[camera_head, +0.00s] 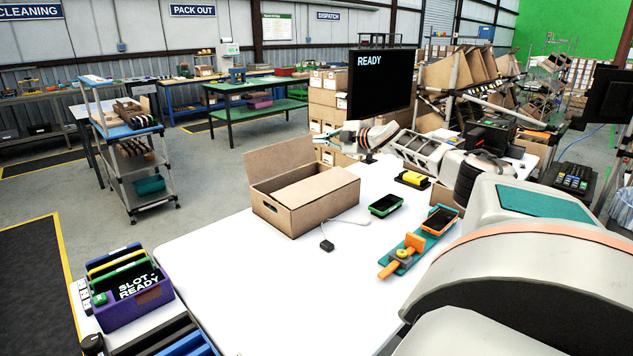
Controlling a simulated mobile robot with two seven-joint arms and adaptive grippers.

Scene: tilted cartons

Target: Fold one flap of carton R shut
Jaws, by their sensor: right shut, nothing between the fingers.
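A brown cardboard carton (325,209) stands on the white table, and I take it to be carton R, though no label shows. One flap (318,187) lies nearly flat across the right part of its top. The other flap (280,158) stands up, tilted, along the far left side. A dark gap into the carton shows between them. My right gripper (328,138) is shut and empty, above and behind the carton's far end, apart from the raised flap. Its fingertips are small and hard to make out. My left gripper is out of view.
A monitor (380,82) stands behind the carton. Right of the carton lie a green-edged device (386,205), a yellow device (412,180) and a teal fixture (405,254). A purple bin (137,308) sits at the lower left. The table's front middle is clear.

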